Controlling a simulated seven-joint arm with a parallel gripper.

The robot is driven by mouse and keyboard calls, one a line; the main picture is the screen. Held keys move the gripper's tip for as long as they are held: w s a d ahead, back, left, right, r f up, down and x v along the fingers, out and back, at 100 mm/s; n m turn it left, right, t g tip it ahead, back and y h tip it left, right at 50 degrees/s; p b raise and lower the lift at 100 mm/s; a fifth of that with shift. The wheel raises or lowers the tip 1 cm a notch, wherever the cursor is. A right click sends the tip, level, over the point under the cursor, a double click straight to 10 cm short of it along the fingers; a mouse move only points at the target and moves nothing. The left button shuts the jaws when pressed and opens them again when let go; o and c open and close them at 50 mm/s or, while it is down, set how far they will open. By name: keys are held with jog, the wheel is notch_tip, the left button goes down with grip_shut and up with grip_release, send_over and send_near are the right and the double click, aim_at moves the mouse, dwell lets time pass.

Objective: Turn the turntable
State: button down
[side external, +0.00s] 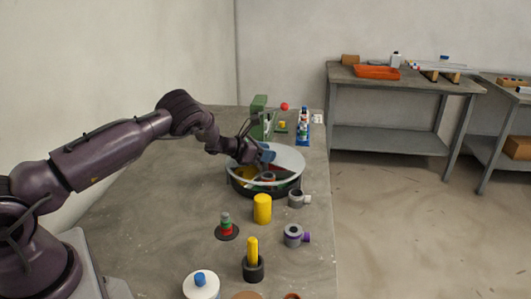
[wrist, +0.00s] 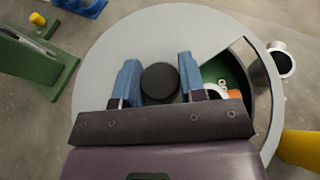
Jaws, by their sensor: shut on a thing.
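The turntable (side external: 290,159) stands on the bench in the side external view, a pale round cover over a dark round base. In the wrist view its grey cover (wrist: 103,52) fills the middle, with a black round knob (wrist: 160,82) at its centre. A wedge-shaped opening at the right of the cover shows a green compartment (wrist: 212,70) with small white and orange things inside, partly hidden by my gripper. My gripper (wrist: 159,78) has its blue fingers on either side of the knob and is shut on it. It also shows over the cover in the side external view (side external: 266,156).
A yellow cylinder (side external: 262,209) and a grey ring fitting (side external: 296,198) stand close in front of the turntable. A green stand (side external: 259,118) and a blue holder (side external: 303,128) are behind it. More parts stand nearer on the bench.

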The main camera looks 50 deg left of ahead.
jog(key=shift+m+g+h, duration=0.6)
jog(key=shift+m+h, duration=0.7)
jog(key=shift+h, duration=0.1)
jog(key=shift+m+g+h, duration=0.6)
jog(key=shift+m+h, duration=0.7)
jog(key=shift+h, duration=0.1)
jog(key=shift+d+m+g+h, duration=0.1)
jog(key=shift+m+g+h, duration=0.5)
jog(key=shift+m, duration=0.1)
jog(key=c, duration=0.7)
grip_release()
jog(key=v, duration=1.3)
jog(key=shift+r, duration=0.1)
